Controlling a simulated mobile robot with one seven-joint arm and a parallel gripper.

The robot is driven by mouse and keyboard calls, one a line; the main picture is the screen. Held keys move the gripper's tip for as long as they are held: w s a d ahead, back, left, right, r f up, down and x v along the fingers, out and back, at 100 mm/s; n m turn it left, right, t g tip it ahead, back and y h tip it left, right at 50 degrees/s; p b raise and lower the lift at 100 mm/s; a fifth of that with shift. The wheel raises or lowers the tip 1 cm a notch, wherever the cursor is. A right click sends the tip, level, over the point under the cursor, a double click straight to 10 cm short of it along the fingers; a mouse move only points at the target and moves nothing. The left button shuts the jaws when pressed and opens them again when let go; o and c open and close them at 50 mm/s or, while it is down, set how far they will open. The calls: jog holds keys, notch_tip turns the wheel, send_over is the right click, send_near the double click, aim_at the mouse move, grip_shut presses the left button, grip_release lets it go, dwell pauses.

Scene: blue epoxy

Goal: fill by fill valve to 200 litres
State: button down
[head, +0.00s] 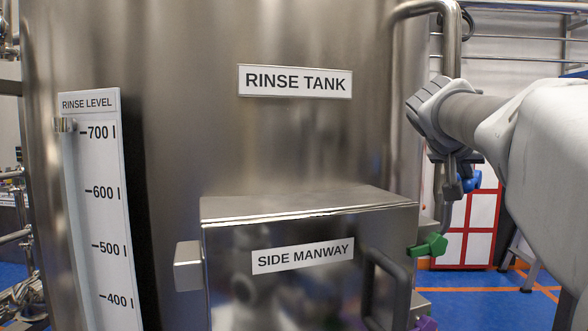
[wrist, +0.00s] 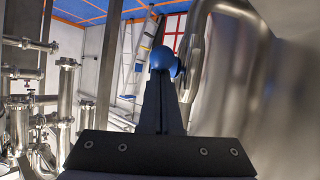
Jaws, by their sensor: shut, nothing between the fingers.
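The steel rinse tank (head: 200,130) fills the head view. Its level scale (head: 92,215) shows marks from 700 down to 400 litres; the lower part is out of frame, and I see no liquid level. A blue valve handle (head: 471,181) is by the pipe right of the tank, partly behind my gripper (head: 453,190). In the wrist view my gripper (wrist: 164,85) is shut and empty, with the blue handle's rounded end (wrist: 162,58) just beyond its fingertips. I cannot tell whether they touch. No label shows which valve is the fill valve.
A side manway box (head: 300,285) with a dark handle (head: 385,285) juts from the tank. A green handle (head: 430,246) and a purple handle (head: 427,323) are right of it. The wrist view shows steel pipework (wrist: 65,100) at left and a ladder (wrist: 135,60) behind.

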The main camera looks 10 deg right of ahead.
jog(key=shift+f, duration=0.45)
